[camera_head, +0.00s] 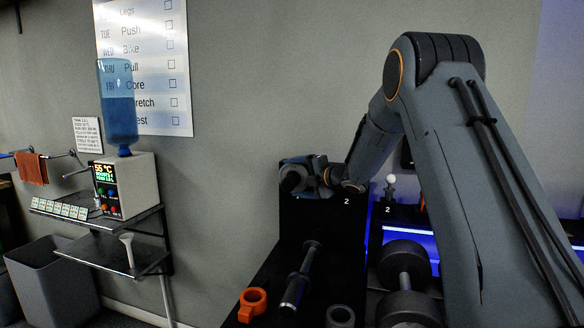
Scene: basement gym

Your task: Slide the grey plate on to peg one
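My gripper (302,178) is at the end of my arm, beside the top left of a black upright panel (318,225) marked "2". Its fingers are too small and dark to tell open from shut. A dark round shape shows at the gripper, and I cannot tell whether it is a plate or part of my wrist. A grey ring-shaped piece (340,315) lies at the bottom edge, partly cut off; it may be the grey plate. I cannot make out a peg marked one; my arm hides much of the right side.
On the black bench are a dark bar (298,280) and an orange collar (252,303). A dumbbell (404,285) lies right of them, and a white-balled lever (390,186) stands behind. At left are a wall shelf (98,214) with a dispenser (128,184), and a grey bin (52,284).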

